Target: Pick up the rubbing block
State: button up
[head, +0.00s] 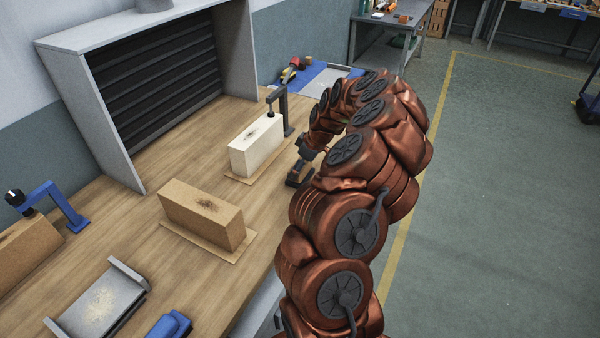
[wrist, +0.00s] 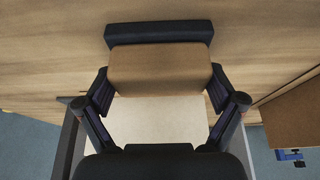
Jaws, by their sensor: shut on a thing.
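The rubbing block (wrist: 158,72) is a tan block with a dark strip along its far edge. In the wrist view it sits between the two fingers of my gripper (wrist: 160,93), which is shut on it. In the head view my gripper (head: 302,168) is low over the bench's right edge, to the right of the cream brick, with the block (head: 298,178) at its tip. My arm hides part of this area. I cannot tell whether the block touches the bench.
A cream brick (head: 257,147) stands on a thin board beside a dark post (head: 285,110). A tan brick (head: 203,213) is nearer on the wooden bench (head: 135,225). A grey tray (head: 72,325) and a blue clamp (head: 60,205) are at the left. A slatted cabinet stands behind.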

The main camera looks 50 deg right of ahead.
jog(key=shift+r, duration=0.1)
jog(key=shift+r+b, duration=1.1)
jog(key=shift+r, duration=0.5)
jog(key=s+b, duration=0.1)
jog(key=s, duration=0.4)
jog(key=s+a+r+b, duration=0.1)
jog(key=s+b, duration=0.1)
jog(key=s, duration=0.3)
jog(key=s+a+b, duration=0.1)
jog(key=s+b, duration=0.1)
jog(key=s, duration=0.4)
jog(key=shift+r, duration=0.3)
jog(key=o, duration=0.9)
jog(key=shift+c, duration=0.2)
jog(key=shift+w, duration=0.1)
jog(key=c, duration=0.5)
jog(key=shift+w+a, duration=0.1)
jog(key=shift+a, duration=0.05)
